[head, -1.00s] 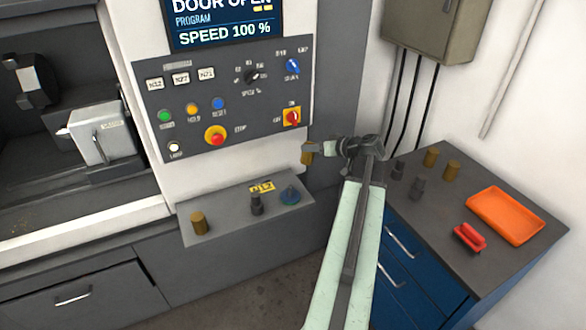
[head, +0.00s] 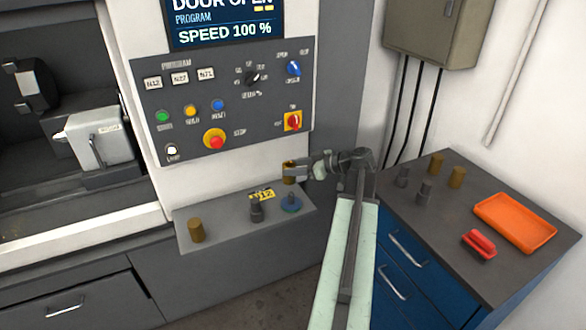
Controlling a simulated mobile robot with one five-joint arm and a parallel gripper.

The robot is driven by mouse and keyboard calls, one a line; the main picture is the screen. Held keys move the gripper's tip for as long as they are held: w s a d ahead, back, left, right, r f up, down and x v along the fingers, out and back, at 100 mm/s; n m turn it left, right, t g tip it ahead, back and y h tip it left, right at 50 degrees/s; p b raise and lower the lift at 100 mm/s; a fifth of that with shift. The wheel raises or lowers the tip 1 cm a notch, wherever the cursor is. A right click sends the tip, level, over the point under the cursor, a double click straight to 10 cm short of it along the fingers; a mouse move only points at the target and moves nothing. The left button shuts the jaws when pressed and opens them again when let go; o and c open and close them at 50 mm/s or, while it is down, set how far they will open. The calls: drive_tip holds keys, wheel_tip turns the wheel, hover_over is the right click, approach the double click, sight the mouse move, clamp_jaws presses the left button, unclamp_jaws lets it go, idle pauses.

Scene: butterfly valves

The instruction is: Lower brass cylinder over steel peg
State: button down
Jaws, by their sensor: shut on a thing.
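My gripper (head: 294,171) is shut on a brass cylinder (head: 289,165), held upright above the right end of the grey ledge (head: 228,235) under the control panel. The cylinder looks roughly above this peg, but depth is hard to judge.
The control panel (head: 225,110) rises behind the ledge. On the right, a cabinet top (head: 430,220) holds more brass cylinders (head: 456,177), grey posts (head: 425,192), an orange tray (head: 515,222) and a red object (head: 479,243).

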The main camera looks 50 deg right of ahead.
drive_tip(key=shift+f+b, duration=2.35)
drive_tip(key=shift+f, duration=0.2)
drive_tip(key=shift+s+a+f+b, duration=0.1)
drive_tip(key=shift+f+b, duration=0.7)
drive_tip(key=shift+f, duration=0.1)
drive_tip(key=c, duration=0.7)
unclamp_jaws()
drive_tip(key=p, duration=0.3)
approach(294, 183)
drive_tip(key=shift+w+f, duration=0.3)
drive_tip(key=shift+w, duration=0.3)
drive_tip(key=shift+w+f, duration=0.3)
drive_tip(key=shift+w, duration=0.3)
